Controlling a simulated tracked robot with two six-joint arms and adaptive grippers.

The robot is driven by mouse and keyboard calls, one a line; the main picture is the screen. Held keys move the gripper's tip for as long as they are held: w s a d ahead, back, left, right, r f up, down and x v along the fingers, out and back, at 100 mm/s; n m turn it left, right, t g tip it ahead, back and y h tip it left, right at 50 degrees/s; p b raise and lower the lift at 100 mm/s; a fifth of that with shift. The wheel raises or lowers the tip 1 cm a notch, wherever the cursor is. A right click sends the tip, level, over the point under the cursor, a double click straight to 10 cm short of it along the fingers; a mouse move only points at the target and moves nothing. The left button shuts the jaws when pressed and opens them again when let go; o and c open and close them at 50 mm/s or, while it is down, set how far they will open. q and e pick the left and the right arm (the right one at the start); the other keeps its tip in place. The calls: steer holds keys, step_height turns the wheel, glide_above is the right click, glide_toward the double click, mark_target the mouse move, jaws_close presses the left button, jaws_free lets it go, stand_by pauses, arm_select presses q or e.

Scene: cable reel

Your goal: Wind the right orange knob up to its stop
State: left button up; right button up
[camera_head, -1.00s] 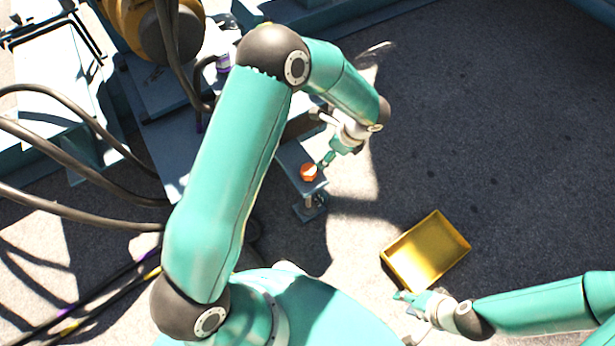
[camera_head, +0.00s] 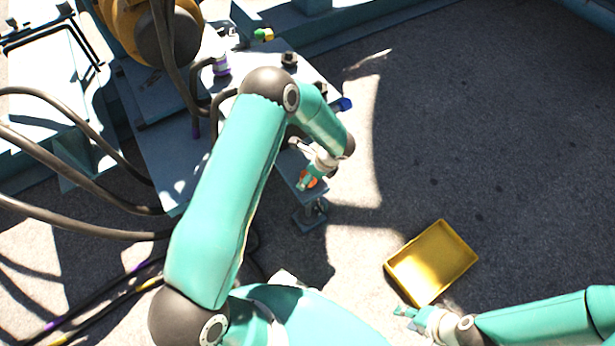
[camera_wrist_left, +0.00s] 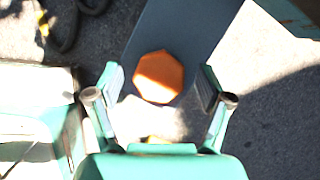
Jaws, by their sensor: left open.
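The orange knob (camera_head: 313,183) sits on a narrow grey plate that sticks out from the machine. In the head view my left gripper partly covers it. In the left wrist view the knob (camera_wrist_left: 158,77) is a faceted orange cap between the open fingers of my left gripper (camera_wrist_left: 158,88), with a gap on both sides. The left gripper (camera_head: 308,180) is right at the knob in the head view. My right gripper (camera_head: 404,314) is low in the head view, just below the yellow tray, with nothing visible in it; its finger gap is too small to judge.
An empty yellow tray (camera_head: 466,262) lies on the floor at the lower right. A grey stand (camera_head: 309,217) supports the plate's end. A blue fitting (camera_head: 342,104) and a green-yellow one (camera_head: 263,35) are on the machine. Thick dark hoses (camera_head: 80,225) run at left. The floor at right is clear.

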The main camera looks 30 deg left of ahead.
arm_select(q)
steer(key=shift+a+f, duration=0.15)
steer(key=shift+f, duration=0.3)
steer(key=c, duration=1.1)
steer(key=shift+c, duration=0.2)
